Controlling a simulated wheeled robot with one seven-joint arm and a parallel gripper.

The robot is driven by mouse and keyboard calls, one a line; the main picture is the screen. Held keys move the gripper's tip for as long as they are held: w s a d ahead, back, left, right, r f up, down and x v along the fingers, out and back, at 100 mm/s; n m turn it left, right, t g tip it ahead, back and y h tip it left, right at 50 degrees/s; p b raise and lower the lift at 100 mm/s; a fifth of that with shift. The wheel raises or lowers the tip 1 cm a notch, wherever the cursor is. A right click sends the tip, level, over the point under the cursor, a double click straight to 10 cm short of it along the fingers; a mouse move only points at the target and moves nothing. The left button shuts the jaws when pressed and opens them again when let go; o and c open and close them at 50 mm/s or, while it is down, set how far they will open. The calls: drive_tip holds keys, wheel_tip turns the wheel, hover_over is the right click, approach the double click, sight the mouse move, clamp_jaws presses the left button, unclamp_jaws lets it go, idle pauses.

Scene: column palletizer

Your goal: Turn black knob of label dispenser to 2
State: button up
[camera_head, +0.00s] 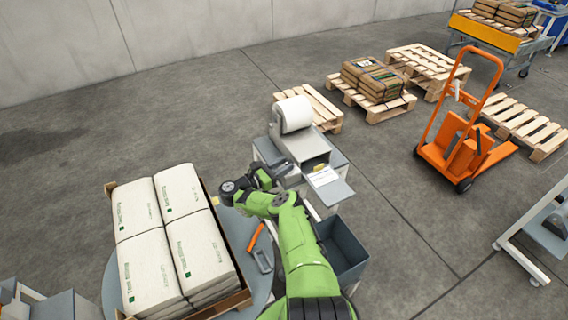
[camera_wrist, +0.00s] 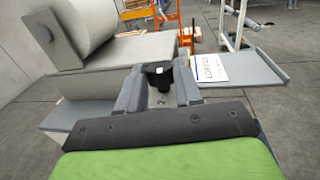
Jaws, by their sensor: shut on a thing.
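The label dispenser (camera_head: 309,147) is a grey box with a white roll on top, standing on a small cabinet in the middle of the head view. In the wrist view the dispenser (camera_wrist: 120,52) fills the left, with its roll above. The black knob (camera_wrist: 158,72) shows in the wrist view between the two grey fingers of my gripper (camera_wrist: 158,86), which is shut on it. In the head view my green arm reaches to the dispenser's front left side, and the knob is hidden there. The knob's scale and number 2 cannot be read.
A grey tray with a printed label (camera_wrist: 211,67) sticks out at the dispenser's right. A pallet of white sacks (camera_head: 172,235) stands at left, and a dark grey bin (camera_head: 343,250) is right of my arm. An orange hand truck (camera_head: 462,150) and wooden pallets stand farther back.

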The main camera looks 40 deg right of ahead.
drive_tip(key=g+b, duration=0.1)
drive_tip(key=m+g+b, duration=0.1)
drive_tip(key=shift+w+f+m+b, duration=0.1)
drive_tip(key=shift+w+m+b, duration=0.2)
drive_tip(key=shift+w+b, duration=0.05)
drive_tip(key=shift+g+y+b, duration=0.4)
drive_tip(key=shift+g+b, duration=0.1)
drive_tip(key=shift+m, duration=0.3)
drive_tip(key=o, duration=0.8)
drive_tip(key=shift+c, duration=0.2)
drive_tip(key=b+v, duration=0.5)
drive_tip(key=v, duration=1)
drive_tip(key=shift+w+a, duration=0.3)
